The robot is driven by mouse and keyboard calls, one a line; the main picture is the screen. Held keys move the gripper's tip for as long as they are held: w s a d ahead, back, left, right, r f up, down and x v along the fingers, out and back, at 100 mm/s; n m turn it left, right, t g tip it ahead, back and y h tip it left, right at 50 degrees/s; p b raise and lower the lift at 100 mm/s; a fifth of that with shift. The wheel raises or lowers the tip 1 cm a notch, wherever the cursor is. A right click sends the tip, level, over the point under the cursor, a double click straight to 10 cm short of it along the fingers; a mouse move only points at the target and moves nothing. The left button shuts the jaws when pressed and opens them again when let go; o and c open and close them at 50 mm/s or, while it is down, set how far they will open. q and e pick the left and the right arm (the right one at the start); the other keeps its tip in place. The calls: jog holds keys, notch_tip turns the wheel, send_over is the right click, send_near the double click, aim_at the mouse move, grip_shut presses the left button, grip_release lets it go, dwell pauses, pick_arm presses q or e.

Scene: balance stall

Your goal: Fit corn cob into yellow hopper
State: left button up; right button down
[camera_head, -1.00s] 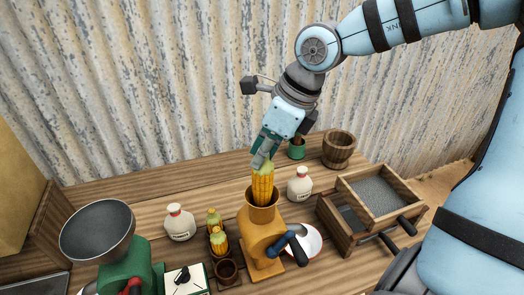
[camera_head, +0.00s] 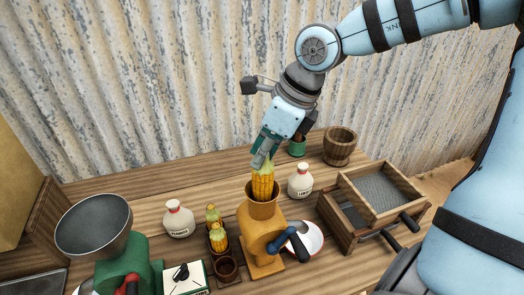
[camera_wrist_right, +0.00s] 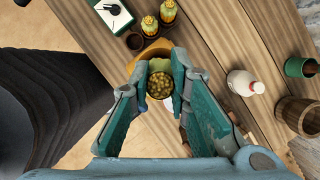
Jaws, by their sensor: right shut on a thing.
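My right gripper (camera_head: 264,158) is shut on the top of an upright corn cob (camera_head: 262,184). The cob's lower end is at the mouth of the yellow hopper (camera_head: 261,210) and is hidden by its rim; how deep it sits I cannot tell. In the right wrist view, the gripper (camera_wrist_right: 160,82) has the round end of the cob (camera_wrist_right: 160,86) between its fingertips, with the yellow hopper rim (camera_wrist_right: 152,53) partly showing behind. My left gripper is in neither view.
A green mill with a metal bowl (camera_head: 94,226) stands at left. Two other cobs (camera_head: 219,238) stand in a wooden holder. White bottles (camera_head: 178,219), a white dish (camera_head: 310,238), a wooden drawer box (camera_head: 350,222), a wooden bucket (camera_head: 340,147) and a green cup (camera_head: 297,148) are around.

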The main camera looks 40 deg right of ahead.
jog(key=shift+f+b, duration=2.5)
jog(key=shift+f, duration=0.25)
jog(key=c, duration=1)
grip_release()
jog(key=shift+o, duration=0.2)
jog(key=shift+r, duration=0.15)
notch_tip(320, 180, up, 7)
jog(key=p, duration=0.6)
